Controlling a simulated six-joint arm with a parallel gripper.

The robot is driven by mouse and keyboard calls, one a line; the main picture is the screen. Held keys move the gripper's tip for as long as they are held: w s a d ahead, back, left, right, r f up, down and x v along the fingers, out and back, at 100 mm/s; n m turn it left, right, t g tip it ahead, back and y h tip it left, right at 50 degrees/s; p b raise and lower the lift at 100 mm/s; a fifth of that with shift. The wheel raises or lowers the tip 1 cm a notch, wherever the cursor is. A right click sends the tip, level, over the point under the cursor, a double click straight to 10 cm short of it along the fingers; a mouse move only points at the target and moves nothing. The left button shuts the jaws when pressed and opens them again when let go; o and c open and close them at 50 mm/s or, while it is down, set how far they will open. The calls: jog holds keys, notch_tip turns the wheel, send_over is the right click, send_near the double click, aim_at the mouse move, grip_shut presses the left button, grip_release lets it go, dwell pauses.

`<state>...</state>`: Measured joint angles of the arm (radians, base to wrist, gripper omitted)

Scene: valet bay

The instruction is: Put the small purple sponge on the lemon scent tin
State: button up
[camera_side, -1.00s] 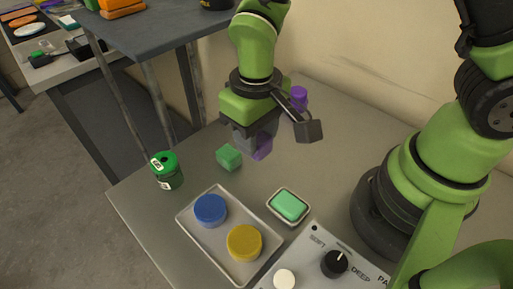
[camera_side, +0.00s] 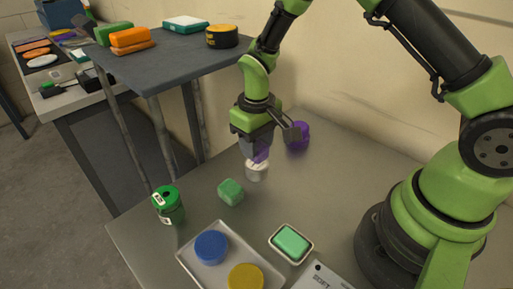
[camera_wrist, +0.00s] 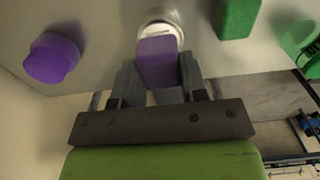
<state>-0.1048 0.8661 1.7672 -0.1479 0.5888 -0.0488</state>
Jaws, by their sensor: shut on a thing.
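My gripper (camera_side: 254,146) is shut on the small purple sponge (camera_side: 262,153), which also shows between the fingers in the wrist view (camera_wrist: 157,62). The sponge is held above the table. A round white-topped thing (camera_side: 256,173) stands just below it in the side view; in the wrist view (camera_wrist: 160,25) the sponge partly covers it. I cannot tell whether they touch. Several round tins are in view: a yellow one (camera_side: 246,279), a blue one (camera_side: 211,246), a green one with white labels (camera_side: 168,204) and a purple one (camera_side: 298,136). No label reads as lemon.
The blue and yellow tins are in a shallow tray (camera_side: 187,262). A green block (camera_side: 231,192) stands left of my gripper. A green soap bar (camera_side: 291,242) lies in a small dish. A raised grey shelf (camera_side: 170,65) holds sponges and a black-and-yellow tin.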

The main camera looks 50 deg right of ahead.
jog(key=shift+f, duration=0.8)
jog(key=shift+f, duration=0.15)
jog(key=o, duration=0.9)
